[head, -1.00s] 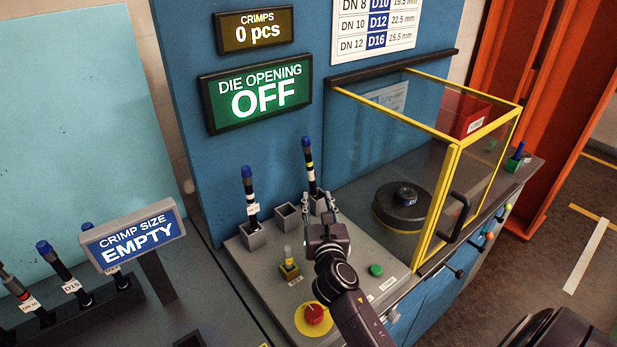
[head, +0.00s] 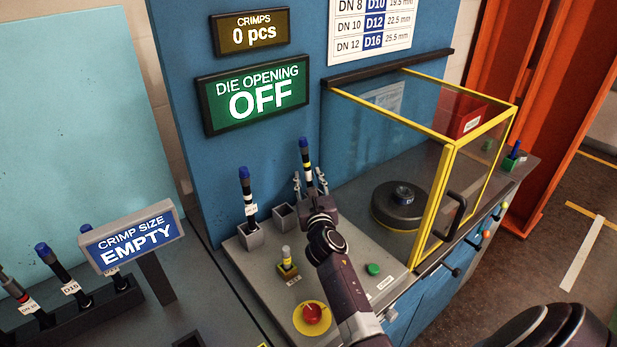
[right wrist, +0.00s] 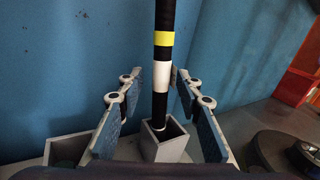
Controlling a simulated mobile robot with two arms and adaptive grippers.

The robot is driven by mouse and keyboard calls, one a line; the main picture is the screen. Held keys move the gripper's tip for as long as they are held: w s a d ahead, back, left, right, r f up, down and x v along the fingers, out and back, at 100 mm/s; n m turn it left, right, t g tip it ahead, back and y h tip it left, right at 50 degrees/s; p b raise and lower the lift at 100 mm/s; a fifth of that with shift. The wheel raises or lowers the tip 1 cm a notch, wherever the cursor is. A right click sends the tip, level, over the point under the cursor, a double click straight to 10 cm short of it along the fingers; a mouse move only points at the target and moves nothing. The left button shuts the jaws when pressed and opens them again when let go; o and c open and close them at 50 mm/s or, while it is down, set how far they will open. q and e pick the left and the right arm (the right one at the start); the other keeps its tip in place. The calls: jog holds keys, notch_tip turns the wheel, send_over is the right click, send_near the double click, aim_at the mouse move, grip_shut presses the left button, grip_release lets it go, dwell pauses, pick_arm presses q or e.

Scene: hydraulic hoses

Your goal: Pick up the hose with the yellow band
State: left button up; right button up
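The hose with the yellow band (head: 306,158) stands upright, black with a blue tip and a white label. In the right wrist view its yellow band (right wrist: 164,38) and white label show clearly. Its lower end sits in a grey square holder (right wrist: 166,140). My right gripper (head: 310,182) is open at this hose. In the right wrist view its fingers (right wrist: 158,82) are on either side of the hose, with a visible gap on the left; the right finger is close to it. My left gripper is not in view.
Another blue-tipped hose (head: 247,196) stands in a holder to the left, beside an empty holder (head: 285,217). A yellow-framed clear guard (head: 447,200) stands to the right over a dark round die (head: 398,206). A red button (head: 312,314) is in front.

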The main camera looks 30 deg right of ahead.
jog(key=shift+c, duration=0.2)
grip_shut()
jog(key=shift+r, duration=0.15)
